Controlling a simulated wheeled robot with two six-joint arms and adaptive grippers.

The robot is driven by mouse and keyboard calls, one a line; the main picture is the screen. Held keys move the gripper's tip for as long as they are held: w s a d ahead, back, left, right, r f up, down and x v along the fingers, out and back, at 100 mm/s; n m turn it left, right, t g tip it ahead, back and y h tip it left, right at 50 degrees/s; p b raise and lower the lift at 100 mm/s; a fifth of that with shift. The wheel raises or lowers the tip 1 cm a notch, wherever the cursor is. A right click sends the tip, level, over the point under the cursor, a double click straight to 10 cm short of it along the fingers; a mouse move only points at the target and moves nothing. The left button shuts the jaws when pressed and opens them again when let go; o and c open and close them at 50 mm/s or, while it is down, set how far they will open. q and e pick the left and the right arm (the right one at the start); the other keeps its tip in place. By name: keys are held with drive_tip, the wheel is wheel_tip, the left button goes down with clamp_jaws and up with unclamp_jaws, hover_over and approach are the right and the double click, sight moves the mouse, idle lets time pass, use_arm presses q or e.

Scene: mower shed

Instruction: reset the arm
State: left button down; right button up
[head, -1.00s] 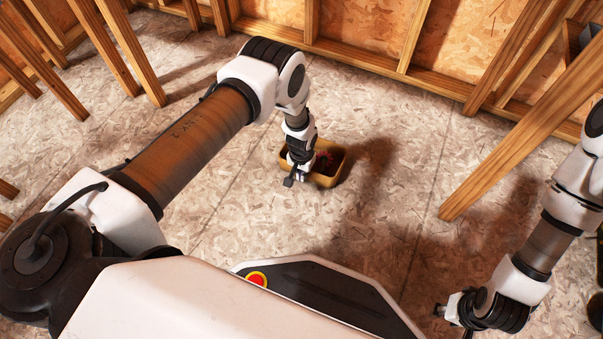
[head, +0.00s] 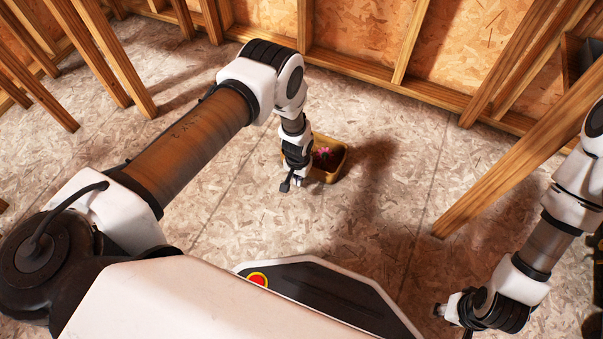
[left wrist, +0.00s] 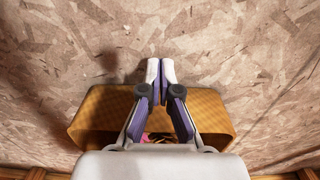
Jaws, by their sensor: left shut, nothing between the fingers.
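My left gripper (head: 291,184) hangs down in front of and beside a yellow-brown box (head: 340,170) on the floor. In the left wrist view its two fingers (left wrist: 160,72) are together at the tips and hold nothing. The box (left wrist: 210,110) shows behind the fingers in that view, with something pink (left wrist: 148,136) inside mostly hidden by them. In the head view a pink and dark item (head: 323,156) lies in the box. My right arm (head: 545,245) reaches down at the right, and its gripper (head: 441,310) shows only in small part at the bottom.
The chipboard floor (head: 390,190) is clear around the box. A leaning wooden beam (head: 520,140) stands between the box and my right arm. Wall studs (head: 410,40) line the back, and more beams (head: 105,50) lean at the left.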

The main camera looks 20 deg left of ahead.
use_arm(q)
wheel_tip(320, 180, up, 10)
drive_tip(key=p, duration=0.5)
drive_tip(key=shift+s, duration=0.4)
drive_tip(key=shift+r, duration=0.1)
